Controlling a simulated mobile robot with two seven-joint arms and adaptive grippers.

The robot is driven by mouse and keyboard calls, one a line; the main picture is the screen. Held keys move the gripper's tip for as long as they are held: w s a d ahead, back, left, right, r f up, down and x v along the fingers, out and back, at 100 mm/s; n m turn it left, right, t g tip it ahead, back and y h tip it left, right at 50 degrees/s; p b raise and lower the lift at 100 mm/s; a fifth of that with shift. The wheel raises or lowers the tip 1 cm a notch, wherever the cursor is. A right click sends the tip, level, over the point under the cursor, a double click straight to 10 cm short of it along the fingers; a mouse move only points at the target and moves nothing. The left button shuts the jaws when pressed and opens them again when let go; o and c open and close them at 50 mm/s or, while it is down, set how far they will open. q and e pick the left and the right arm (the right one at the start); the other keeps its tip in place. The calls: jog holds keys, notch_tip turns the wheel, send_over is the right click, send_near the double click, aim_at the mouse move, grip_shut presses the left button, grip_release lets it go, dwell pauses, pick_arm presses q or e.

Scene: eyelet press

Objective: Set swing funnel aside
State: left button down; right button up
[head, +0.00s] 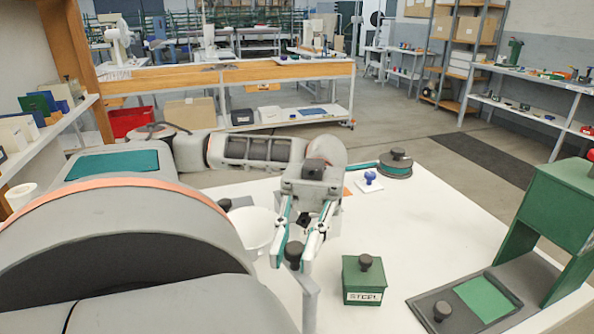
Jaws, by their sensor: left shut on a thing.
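My left gripper (302,248) reaches down over the white table, fingertips low. Its teal-lined fingers are closed around a black knob (293,254). A grey bar (309,300) runs from just below the knob towards the bottom edge; I take knob and bar to be the swing funnel, though the fingers hide part of it. I cannot tell whether it touches the table. A white bowl-like part (252,232) is just left of the fingers, partly covered by my arm; I cannot tell whether it joins the bar. My right gripper is not in view.
A green box marked STEEL (364,282) with a black knob stands right of the gripper. A green press (555,215) stands at the right edge. A round lidded piece (396,168) and a blue-knobbed piece (369,178) sit farther back. The white tabletop (440,225) between is clear.

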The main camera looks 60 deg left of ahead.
pick_arm(q)
jog(key=c, duration=1.9)
grip_release()
jog(key=shift+v, duration=3.75)
